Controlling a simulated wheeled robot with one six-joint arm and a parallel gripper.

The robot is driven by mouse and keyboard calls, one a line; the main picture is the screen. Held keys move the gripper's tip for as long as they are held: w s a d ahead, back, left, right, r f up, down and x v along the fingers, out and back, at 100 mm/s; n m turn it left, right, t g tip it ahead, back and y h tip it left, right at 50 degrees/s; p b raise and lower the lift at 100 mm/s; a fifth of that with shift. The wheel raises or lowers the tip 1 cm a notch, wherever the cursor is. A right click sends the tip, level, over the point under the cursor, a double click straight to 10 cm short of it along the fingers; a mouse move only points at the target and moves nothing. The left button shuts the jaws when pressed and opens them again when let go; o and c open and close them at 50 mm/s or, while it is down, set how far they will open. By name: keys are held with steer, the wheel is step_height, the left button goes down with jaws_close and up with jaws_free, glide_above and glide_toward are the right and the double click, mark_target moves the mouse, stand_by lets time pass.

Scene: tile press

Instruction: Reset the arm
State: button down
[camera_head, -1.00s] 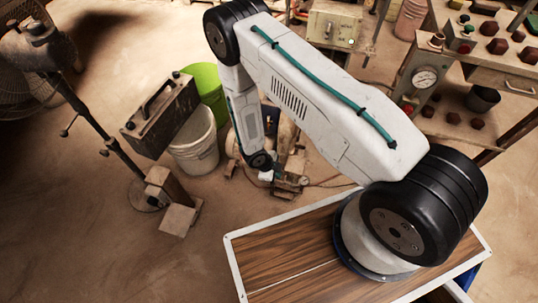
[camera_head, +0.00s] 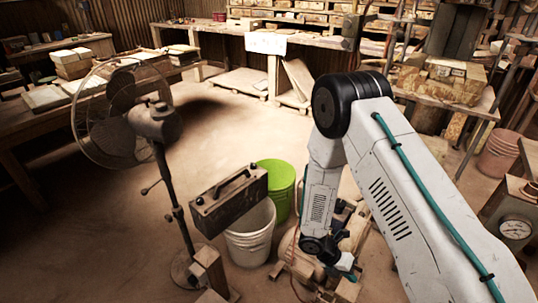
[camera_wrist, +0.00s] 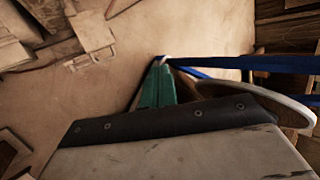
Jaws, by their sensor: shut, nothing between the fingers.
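My arm (camera_head: 410,185) rises from the lower right in the head view, bends at a black joint, and its forearm hangs down towards the floor. Its end is by the clutter on the floor; I cannot make out the fingers clearly there. In the wrist view my gripper (camera_wrist: 161,68) shows as two teal fingers side by side, tips together, with nothing held. A dark bar and a pale worn housing fill the bottom of that view.
A white bucket (camera_head: 250,238), a green bucket (camera_head: 277,184) and a dark toolbox (camera_head: 230,203) stand left of the forearm. A fan (camera_head: 110,118) on a stand is at left. A gauge box (camera_head: 514,228) is at right. Bare floor (camera_head: 235,120) lies behind the buckets.

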steer(key=s+d+r+m+g+y, duration=0.1)
steer(key=s+r+m+g+y, duration=0.2)
steer(key=r+m, duration=2)
steer(key=s+r+m+t+y, duration=0.2)
steer(key=s+r, duration=0.6)
steer(key=r, duration=0.5)
steer(key=s+r+m+t+y, duration=0.3)
steer(key=s+r+t, duration=0.2)
steer(key=r, duration=0.8)
steer(key=s, duration=0.3)
steer(key=shift+m, duration=0.3)
